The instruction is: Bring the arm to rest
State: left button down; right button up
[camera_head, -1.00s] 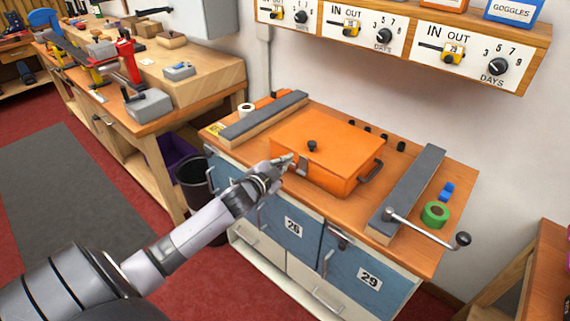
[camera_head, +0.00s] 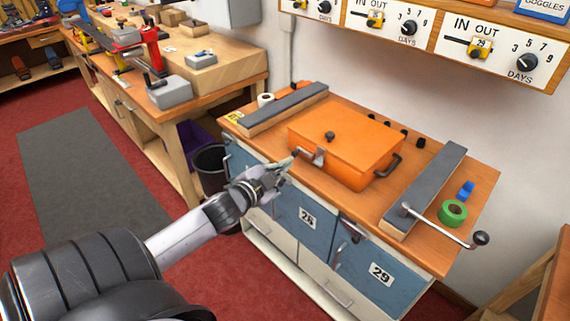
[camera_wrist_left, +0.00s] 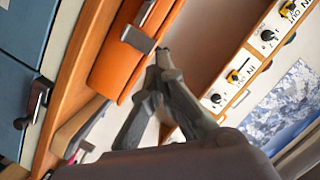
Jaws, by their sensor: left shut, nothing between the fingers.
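My left gripper (camera_head: 284,168) is in front of the binding bench, just short of the orange box's front left side. Its fingers are closed together with nothing between them, and they also show shut in the left wrist view (camera_wrist_left: 163,62). The orange box (camera_head: 345,145) sits with its lid down on the bench top, with a black knob on top, a metal latch on the front and a dark handle on the right. In the left wrist view the box (camera_wrist_left: 115,65) lies beside the fingertips, apart from them as far as I can tell. My right gripper is not in view.
Grey-topped bars (camera_head: 285,107) and (camera_head: 430,190) flank the box. A crank handle (camera_head: 440,226) juts past the bench's right front. Green tape (camera_head: 453,213) lies at the right. A black bin (camera_head: 209,168) stands left of the bench.

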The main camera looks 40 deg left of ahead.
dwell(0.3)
pick_arm(q)
jog(key=s+a+f+n+g+y, duration=0.1)
jog(key=s+f+g, duration=0.1)
jog(key=f, duration=0.8)
jog(key=s+a+f+n+g, duration=0.2)
jog(key=f, duration=0.8)
jog(key=s+d+f+n+g, duration=0.1)
jog(key=s+d+f+g, duration=0.1)
jog(key=s+f, duration=0.45)
jog(key=s+d+f+g, duration=0.1)
jog(key=s+f+g, duration=0.15)
jog(key=f, duration=0.75)
jog(key=s+d+f+g+h, duration=0.1)
jog(key=s+d+f, duration=0.4)
jog(key=s, duration=0.5)
jog(key=s+d+f+n+g, duration=0.1)
jog(key=s+d+f+g, duration=0.2)
jog(key=s+d+f, duration=0.3)
jog(key=s+d+f+g+h, duration=0.1)
jog(key=s+d+f+g, duration=0.1)
jog(key=s+d+f, duration=0.4)
jog(key=s+f, duration=0.3)
jog(key=s, duration=0.4)
jog(key=shift+s+d+n+h, duration=0.2)
jog(key=shift+s+n+h, duration=0.1)
jog(key=shift+s, duration=0.05)
jog(key=shift+g, duration=0.25)
